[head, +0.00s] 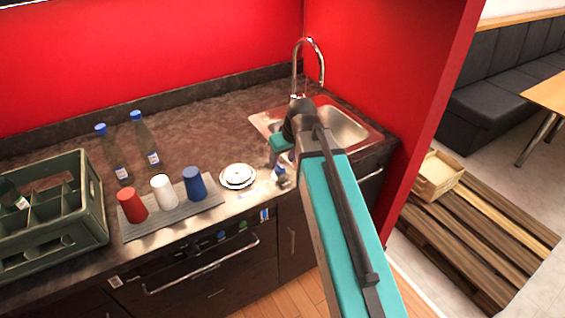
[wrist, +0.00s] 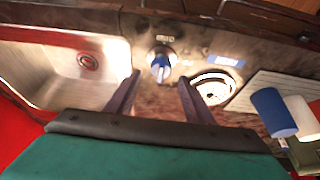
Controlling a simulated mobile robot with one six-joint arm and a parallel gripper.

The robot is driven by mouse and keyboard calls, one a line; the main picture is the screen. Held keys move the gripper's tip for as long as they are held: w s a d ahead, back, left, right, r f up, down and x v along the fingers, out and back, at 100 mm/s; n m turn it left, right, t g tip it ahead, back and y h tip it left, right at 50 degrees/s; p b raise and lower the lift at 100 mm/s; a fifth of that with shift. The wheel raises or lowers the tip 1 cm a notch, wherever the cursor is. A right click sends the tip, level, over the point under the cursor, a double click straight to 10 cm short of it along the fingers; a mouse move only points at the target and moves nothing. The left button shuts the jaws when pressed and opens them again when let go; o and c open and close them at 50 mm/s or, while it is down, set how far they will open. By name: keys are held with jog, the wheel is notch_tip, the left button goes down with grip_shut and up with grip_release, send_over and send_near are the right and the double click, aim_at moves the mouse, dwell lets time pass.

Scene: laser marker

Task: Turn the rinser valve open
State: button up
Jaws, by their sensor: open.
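The rinser valve, a blue knob (wrist: 160,67) on a pale round base, is in the upper middle of the wrist view, on the counter's front edge. In the head view its blue and white shape (head: 279,174) is close below my gripper. My gripper (wrist: 157,92) is open and empty. Its two dark fingers point toward the knob, which shows between and beyond their tips; I cannot tell how far apart they are in height. The round white rinser (head: 238,176) lies left of the valve in the head view, and right of it in the wrist view (wrist: 212,87).
A steel sink (head: 345,124) with a tall tap (head: 310,50) is behind my arm. Red, white and blue cups (head: 163,191) stand upside down on a grey mat (head: 150,229). Two bottles (head: 146,142) and a green crate (head: 90,200) are farther left. A red wall (head: 380,75) borders the right.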

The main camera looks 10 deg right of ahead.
aim_at(280, 165)
jog(key=shift+p+x, duration=0.3)
jog(key=shift+x, duration=1.35)
jog(key=shift+c, duration=0.5)
